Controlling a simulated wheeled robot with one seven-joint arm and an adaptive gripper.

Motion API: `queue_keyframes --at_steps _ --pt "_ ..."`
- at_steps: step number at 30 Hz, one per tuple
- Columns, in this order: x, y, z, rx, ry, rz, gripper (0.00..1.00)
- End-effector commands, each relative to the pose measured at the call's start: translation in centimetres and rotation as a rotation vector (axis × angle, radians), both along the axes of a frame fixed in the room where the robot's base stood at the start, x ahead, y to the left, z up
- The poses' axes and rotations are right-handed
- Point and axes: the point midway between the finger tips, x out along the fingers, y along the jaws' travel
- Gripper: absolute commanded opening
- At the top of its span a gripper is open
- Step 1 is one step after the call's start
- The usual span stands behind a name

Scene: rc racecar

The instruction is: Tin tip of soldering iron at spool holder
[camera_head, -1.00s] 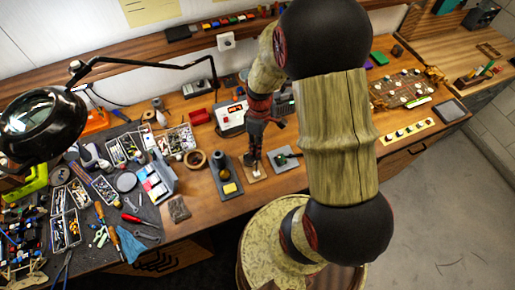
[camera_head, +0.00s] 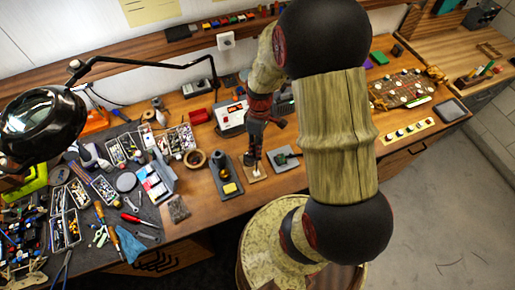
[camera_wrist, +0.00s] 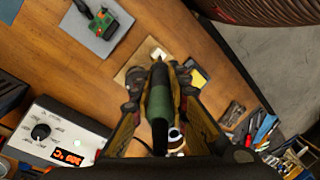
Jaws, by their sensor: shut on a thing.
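In the wrist view my gripper (camera_wrist: 158,80) is shut on the soldering iron (camera_wrist: 159,103), which has a dark green handle. The iron points away from the camera, toward the spool holder (camera_wrist: 133,76), a small light wooden base with a whitish piece on it. The tip is small there, and I cannot tell whether it touches anything. In the head view my gripper (camera_head: 251,157) is low over the bench, just above the spool holder (camera_head: 256,176). The iron is hard to make out in that view.
The soldering station (camera_head: 231,117), with a lit red display, stands behind my gripper. A grey stand with a yellow sponge (camera_head: 229,188) is close on the left. A green board on a grey mat (camera_head: 287,159) is close on the right. Tools crowd the bench's left side.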

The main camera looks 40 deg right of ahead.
Motion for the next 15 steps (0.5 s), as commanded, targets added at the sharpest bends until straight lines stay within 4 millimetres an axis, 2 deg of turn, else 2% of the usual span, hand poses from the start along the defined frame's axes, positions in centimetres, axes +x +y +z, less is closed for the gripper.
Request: queue_keyframes --at_steps 15 --pt "0.01 0.0 -0.4 0.0 0.0 0.0 0.0"
